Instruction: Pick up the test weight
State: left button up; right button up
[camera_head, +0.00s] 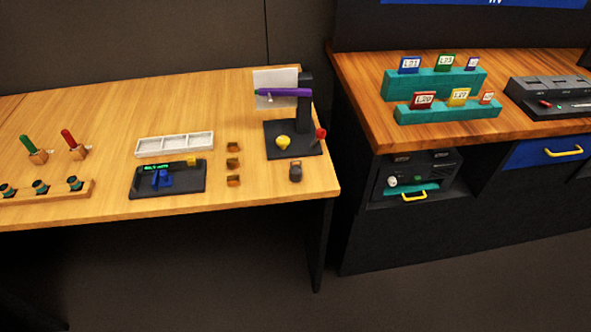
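A small dark object shaped like a weight with a knob on top (295,172) stands upright near the front right corner of the wooden table (225,105). It looks like the test weight. It stands just in front of a black stand (305,110) whose base holds a yellow knob (283,142) and a red-tipped lever (320,134). Nothing covers the weight. Neither of my grippers is in the head view.
Small wooden blocks (233,164) sit left of the weight. Further left are a black device with a green display (168,178) and a white tray (175,144). A gap separates the table from the dark cabinet (430,230) at right.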

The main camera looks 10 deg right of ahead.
aim_at(296, 172)
jog(key=j+z, duration=0.15)
jog(key=z, duration=0.2)
jog(key=j+z, duration=0.15)
jog(key=z, duration=0.25)
jog(key=j+z, duration=0.5)
jog(key=j, duration=1.05)
jog(key=k+j, duration=0.1)
jog(key=j, duration=0.7)
